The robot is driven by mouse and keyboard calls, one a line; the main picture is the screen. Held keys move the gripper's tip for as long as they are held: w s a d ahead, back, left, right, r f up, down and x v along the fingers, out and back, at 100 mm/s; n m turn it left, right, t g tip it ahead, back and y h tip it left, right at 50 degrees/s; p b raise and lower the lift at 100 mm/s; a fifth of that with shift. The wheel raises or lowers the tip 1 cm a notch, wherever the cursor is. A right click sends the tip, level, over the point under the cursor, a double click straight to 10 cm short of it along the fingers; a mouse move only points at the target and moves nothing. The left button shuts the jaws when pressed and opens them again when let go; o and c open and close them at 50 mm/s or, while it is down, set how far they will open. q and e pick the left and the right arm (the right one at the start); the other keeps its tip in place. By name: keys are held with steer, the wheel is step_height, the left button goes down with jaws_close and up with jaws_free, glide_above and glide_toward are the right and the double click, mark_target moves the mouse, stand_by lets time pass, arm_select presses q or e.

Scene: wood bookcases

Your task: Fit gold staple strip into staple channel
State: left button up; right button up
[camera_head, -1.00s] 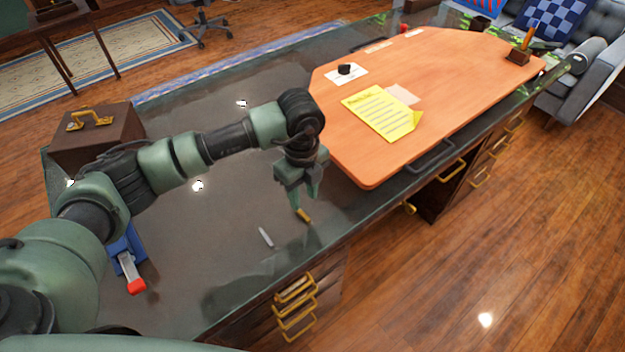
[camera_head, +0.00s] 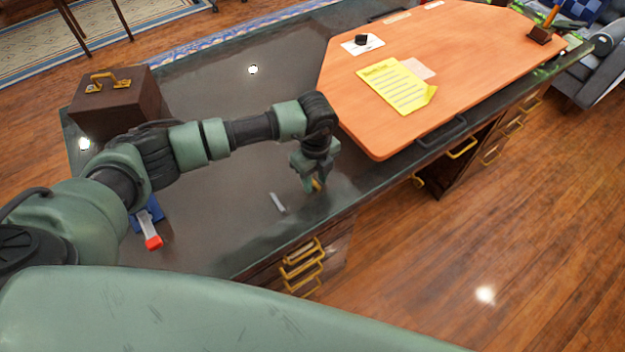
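The gold staple strip (camera_head: 317,185) shows at the fingertips of my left gripper (camera_head: 313,184), low at the desk top near its front edge. The fingers hide part of it, and I cannot tell whether they grip it. A silver-grey strip (camera_head: 278,202) lies on the desk to the left of the gripper. The stapler (camera_head: 150,228), blue with a pale channel and a red end, lies at the left, partly hidden behind my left arm. The inside of its channel is too small to make out. My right gripper is not in view.
A brown box (camera_head: 118,98) with a gold handle stands at the desk's back left. An orange board (camera_head: 450,75) bears a yellow sheet (camera_head: 397,86) and a black object (camera_head: 361,40). The glossy desk top (camera_head: 215,240) is clear between stapler and grey strip.

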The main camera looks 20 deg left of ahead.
mark_target(315, 183)
arm_select(q)
jaws_close()
steer(key=shift+r, duration=0.1)
step_height(315, 183, up, 20)
steer(key=b, duration=0.3)
